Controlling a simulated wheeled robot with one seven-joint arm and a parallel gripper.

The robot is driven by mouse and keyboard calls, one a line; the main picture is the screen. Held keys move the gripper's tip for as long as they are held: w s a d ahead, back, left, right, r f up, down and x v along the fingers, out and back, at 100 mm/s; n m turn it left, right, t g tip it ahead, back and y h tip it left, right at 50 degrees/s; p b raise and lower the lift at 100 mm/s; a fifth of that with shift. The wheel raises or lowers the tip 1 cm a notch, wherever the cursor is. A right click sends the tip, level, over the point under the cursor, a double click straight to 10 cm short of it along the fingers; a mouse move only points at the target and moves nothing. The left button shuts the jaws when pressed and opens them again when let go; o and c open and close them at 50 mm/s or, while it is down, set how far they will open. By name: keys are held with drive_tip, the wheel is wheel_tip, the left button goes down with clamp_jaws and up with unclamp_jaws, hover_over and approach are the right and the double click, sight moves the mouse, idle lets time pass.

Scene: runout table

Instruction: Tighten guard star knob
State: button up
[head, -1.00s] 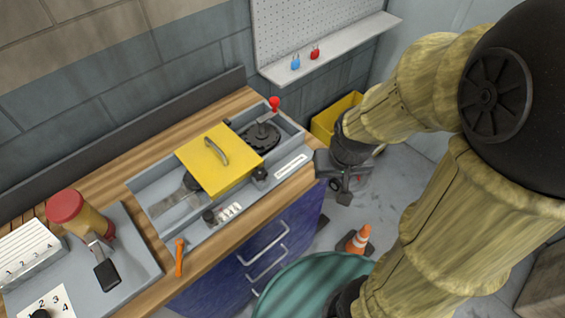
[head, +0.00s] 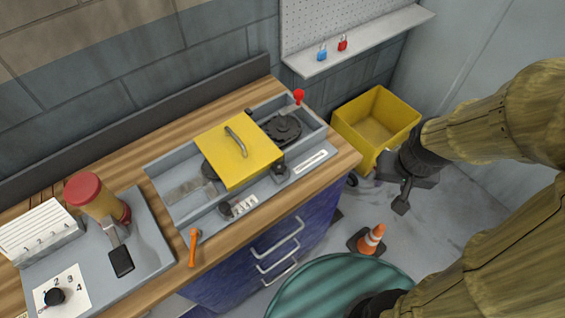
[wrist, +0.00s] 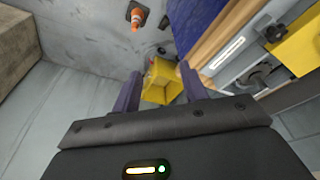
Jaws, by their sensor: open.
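The yellow guard (head: 238,153) with a grey handle sits over the grey machine tray on the bench. A black knob (head: 279,169), apparently the star knob, is at the guard's front right corner. It also seems to show beside the yellow guard in the wrist view (wrist: 275,33). Whether it is tight cannot be told. My gripper (head: 402,195) is open, off the bench's right end and well apart from the knob. In the wrist view, its two fingers (wrist: 160,88) are spread, with nothing held between them.
A yellow bin (head: 352,130) stands on the floor past the bench's right end. An orange cone (head: 371,238) stands on the floor in front. A red-tipped lever (head: 299,97) rises behind the black disc (head: 282,128). An orange-handled tool (head: 194,247) is at the bench's front edge.

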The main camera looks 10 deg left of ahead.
drive_tip(key=shift+o, duration=1.3)
drive_tip(key=shift+w+a, duration=0.2)
wheel_tip(320, 180, up, 3)
drive_tip(key=n+g+p, duration=0.3)
drive_tip(key=n, duration=0.9)
hover_over(281, 168)
drive_tip(key=shift+a+r, duration=0.1)
drive_tip(key=shift+w, duration=0.1)
wheel_tip(281, 168, down, 17)
drive_tip(key=p, duration=0.4)
drive_tip(key=shift+f, duration=0.2)
